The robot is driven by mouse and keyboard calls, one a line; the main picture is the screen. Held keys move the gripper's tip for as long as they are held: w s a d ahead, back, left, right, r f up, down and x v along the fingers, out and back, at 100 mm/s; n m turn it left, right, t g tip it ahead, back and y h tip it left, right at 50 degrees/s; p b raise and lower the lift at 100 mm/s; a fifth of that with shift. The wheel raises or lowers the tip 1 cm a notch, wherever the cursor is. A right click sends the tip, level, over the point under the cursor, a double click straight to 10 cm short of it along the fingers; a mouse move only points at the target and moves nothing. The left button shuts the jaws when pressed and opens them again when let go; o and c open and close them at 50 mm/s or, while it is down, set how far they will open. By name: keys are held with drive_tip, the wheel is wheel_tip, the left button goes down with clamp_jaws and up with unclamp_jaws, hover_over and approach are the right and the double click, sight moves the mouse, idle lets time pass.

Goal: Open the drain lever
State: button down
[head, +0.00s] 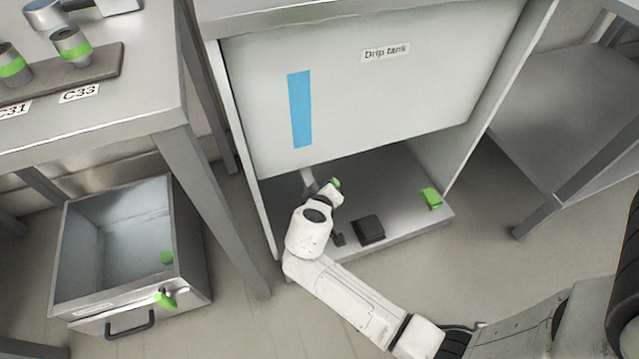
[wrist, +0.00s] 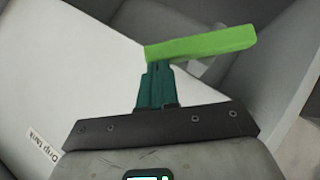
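The green drain lever (wrist: 205,43) shows as a long bar across the fingertips in the wrist view. In the head view only a small green part of it (head: 336,183) shows beside my gripper, below the Drip tank (head: 400,95). My gripper (wrist: 158,68) has its dark teal fingers close together, with no gap visible between them. Their tips meet the left end of the lever's lower edge, and the lever extends to the right beyond them. Whether they touch it is hard to tell. In the head view my gripper (head: 328,192) is partly hidden by my wrist.
A cabinet side wall stands close on the right.

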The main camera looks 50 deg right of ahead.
drive_tip(key=shift+s+d+f+m+t+y+p, duration=0.4)
drive_tip(key=shift+s+d+f+m+y+p, duration=0.15)
drive_tip(key=shift+d+y+p, duration=0.3)
drive_tip(key=shift+s+d+f+m+t+y+p, duration=0.45)
drive_tip(key=shift+d+f+m+y+p, duration=0.15)
drive_tip(key=shift+y+p, duration=0.3)
drive_tip(key=shift+d, duration=0.1)
drive_tip(key=shift+s, duration=0.1)
